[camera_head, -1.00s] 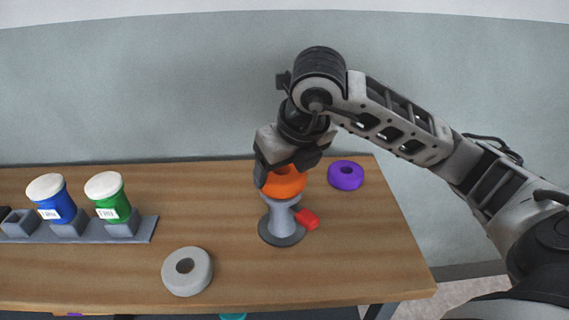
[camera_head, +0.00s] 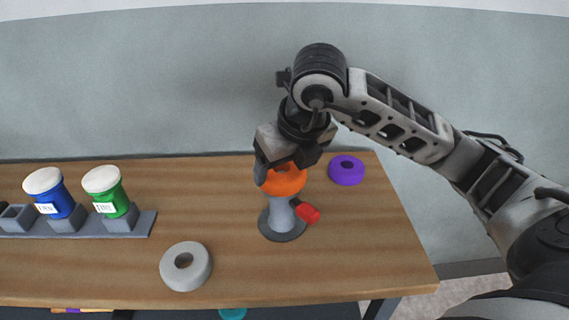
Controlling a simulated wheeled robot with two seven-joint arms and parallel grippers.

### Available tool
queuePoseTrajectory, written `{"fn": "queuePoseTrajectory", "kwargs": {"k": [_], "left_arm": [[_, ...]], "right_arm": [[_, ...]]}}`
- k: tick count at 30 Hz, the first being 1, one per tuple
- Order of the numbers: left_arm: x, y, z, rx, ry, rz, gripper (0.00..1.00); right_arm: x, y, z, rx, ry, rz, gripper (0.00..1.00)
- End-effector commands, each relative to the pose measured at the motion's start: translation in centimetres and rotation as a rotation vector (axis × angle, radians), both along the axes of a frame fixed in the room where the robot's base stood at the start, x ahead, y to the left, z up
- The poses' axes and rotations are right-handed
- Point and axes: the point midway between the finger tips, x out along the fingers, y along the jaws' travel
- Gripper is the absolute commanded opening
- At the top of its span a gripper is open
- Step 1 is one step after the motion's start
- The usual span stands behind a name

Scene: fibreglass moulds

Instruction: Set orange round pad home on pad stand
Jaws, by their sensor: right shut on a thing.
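The orange round pad (camera_head: 285,181) is at the top of the grey pad stand (camera_head: 281,217), which stands upright on the wooden table. My right gripper (camera_head: 283,172) comes down from above and is shut on the orange pad. The pad covers the top of the stand, so I cannot tell whether it is fully seated. A red part (camera_head: 308,214) sticks out at the right side of the stand. My left gripper is not in view.
A purple ring pad (camera_head: 346,170) lies behind right of the stand, and a grey ring pad (camera_head: 186,266) lies in front left. A blue jar (camera_head: 57,203) and a green jar (camera_head: 112,201) stand in a grey rack (camera_head: 145,223) at left.

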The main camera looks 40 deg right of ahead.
Motion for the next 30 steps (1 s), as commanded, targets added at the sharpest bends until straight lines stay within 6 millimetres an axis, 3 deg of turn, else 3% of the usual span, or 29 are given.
{"fn": "queuePoseTrajectory", "kwargs": {"k": [13, 14, 16, 17, 30], "left_arm": [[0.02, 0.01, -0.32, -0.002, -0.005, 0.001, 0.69], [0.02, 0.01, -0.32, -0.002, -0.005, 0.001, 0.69], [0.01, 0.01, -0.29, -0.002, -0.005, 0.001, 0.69], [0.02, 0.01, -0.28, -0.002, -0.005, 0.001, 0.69], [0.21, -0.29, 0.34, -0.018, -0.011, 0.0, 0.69]], "right_arm": [[-0.16, 0.04, -0.88, -0.001, 0.014, 0.001, 0.51], [-0.17, 0.04, -0.91, -0.001, 0.015, 0.001, 0.76], [-0.18, 0.05, -0.94, -0.001, 0.015, 0.001, 0.95], [-0.17, 0.05, -0.92, -0.001, 0.014, 0.001, 0.98], [-0.1, 0.01, -0.29, 0.0, 0.002, 0.001, 0.98]]}}
